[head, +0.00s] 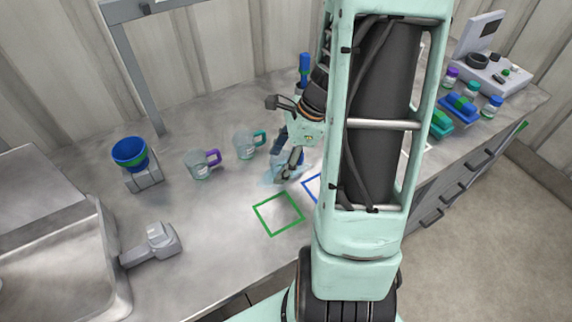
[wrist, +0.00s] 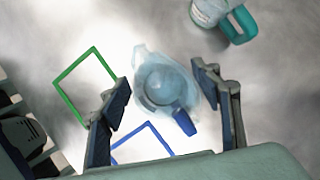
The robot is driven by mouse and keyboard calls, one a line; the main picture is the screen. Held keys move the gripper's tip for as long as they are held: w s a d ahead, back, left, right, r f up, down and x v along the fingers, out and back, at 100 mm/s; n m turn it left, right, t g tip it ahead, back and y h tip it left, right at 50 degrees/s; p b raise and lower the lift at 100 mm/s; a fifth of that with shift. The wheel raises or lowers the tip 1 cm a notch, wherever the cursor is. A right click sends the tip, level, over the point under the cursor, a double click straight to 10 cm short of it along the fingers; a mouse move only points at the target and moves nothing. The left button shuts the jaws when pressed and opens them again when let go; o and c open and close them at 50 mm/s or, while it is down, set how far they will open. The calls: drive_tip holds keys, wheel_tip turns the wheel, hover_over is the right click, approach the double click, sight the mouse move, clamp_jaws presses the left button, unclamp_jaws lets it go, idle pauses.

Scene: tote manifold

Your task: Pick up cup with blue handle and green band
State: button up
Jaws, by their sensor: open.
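A clear, bluish cup with a blue handle (wrist: 184,122) sits on the counter and is seen from above in the wrist view. I cannot make out a green band on it. My gripper (wrist: 160,78) is open, with one finger on each side of the cup and gaps between fingers and cup. In the head view, my gripper (head: 287,165) is low over the counter. A pale bluish shape there, probably the same cup, is partly hidden by the gripper.
A cup with a teal handle (head: 249,145) and one with a purple handle (head: 202,166) stand to the left. A green square outline (head: 278,214) and a blue one (head: 313,188) mark the counter.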

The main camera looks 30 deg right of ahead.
drive_tip(key=shift+c, duration=0.3)
drive_tip(key=c, duration=1.1)
drive_tip(key=shift+r, duration=0.1)
